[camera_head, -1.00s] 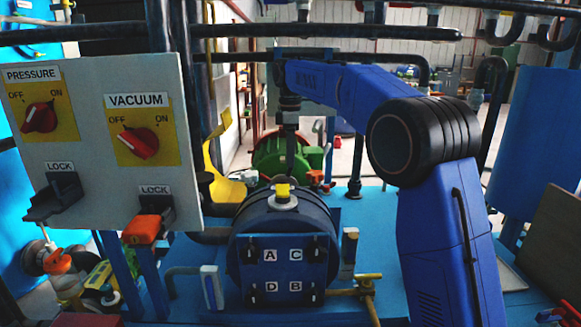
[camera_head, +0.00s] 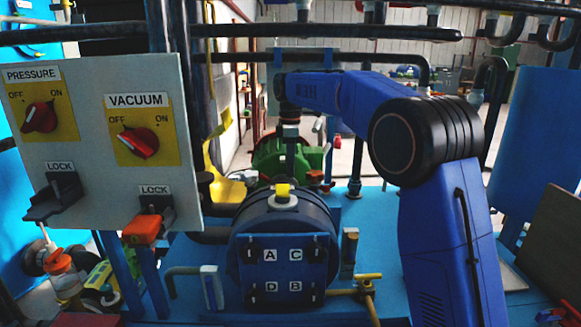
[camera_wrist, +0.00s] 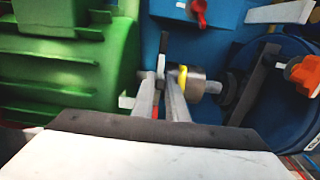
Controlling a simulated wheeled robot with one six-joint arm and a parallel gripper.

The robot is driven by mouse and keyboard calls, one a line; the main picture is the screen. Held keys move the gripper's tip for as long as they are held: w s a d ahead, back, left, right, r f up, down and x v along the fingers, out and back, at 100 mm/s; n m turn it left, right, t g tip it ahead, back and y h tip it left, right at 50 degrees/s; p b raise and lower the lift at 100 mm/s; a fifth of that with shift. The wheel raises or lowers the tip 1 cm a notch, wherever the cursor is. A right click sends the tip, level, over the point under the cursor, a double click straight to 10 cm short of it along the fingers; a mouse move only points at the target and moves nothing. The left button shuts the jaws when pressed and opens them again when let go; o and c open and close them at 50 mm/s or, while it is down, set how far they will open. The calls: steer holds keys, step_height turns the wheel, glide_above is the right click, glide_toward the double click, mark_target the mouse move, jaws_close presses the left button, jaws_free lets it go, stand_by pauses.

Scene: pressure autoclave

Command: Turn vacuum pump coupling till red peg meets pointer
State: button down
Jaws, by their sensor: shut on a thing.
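The coupling (camera_wrist: 206,88) is a metal cylinder with a yellow band at its left end, between the green motor (camera_wrist: 55,75) and the blue pump body (camera_wrist: 285,95) in the wrist view. My gripper (camera_wrist: 168,85) reaches its left end, with both fingers close together and shut on part of it. The gripped part is mostly hidden by the fingers. A thin grey upright piece (camera_wrist: 161,55) stands just beyond the fingertips; I cannot tell if it is the pointer. In the head view the coupling is hidden behind the pump.
The pump (camera_head: 285,240) stands in front of the motor (camera_head: 275,158) in the head view. A red valve handle (camera_wrist: 200,12) and an orange-red knob (camera_wrist: 303,75) are close to my gripper. The switch panel (camera_head: 95,190) stands at the left, with pipes overhead.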

mark_target(303, 187)
steer(key=shift+d, duration=0.1)
steer(key=shift+d+f+y, duration=0.2)
steer(key=shift+d+y, duration=0.3)
steer(key=shift+y, duration=0.1)
steer(key=shift+d+f+y, duration=0.15)
steer(key=shift+d+y, duration=0.3)
steer(key=shift+y, duration=0.15)
steer(key=shift+d+f+y, duration=0.35)
steer(key=shift+d+y, duration=0.2)
steer(key=shift+y, duration=0.25)
steer(key=y, duration=0.1)
steer(key=d+f+y, duration=0.1)
steer(key=shift+d+f+y, duration=0.2)
steer(key=shift+f+y, duration=0.05)
steer(key=shift+y, duration=0.05)
steer(key=f+y, duration=0.1)
steer(key=d+y, duration=0.1)
steer(key=shift+f+y, duration=0.3)
steer(key=shift+f, duration=0.05)
steer(key=shift+d+f, duration=0.25)
steer(key=shift+f, duration=0.35)
steer(key=c, duration=1.8)
jaws_free()
steer(key=shift+o, duration=0.2)
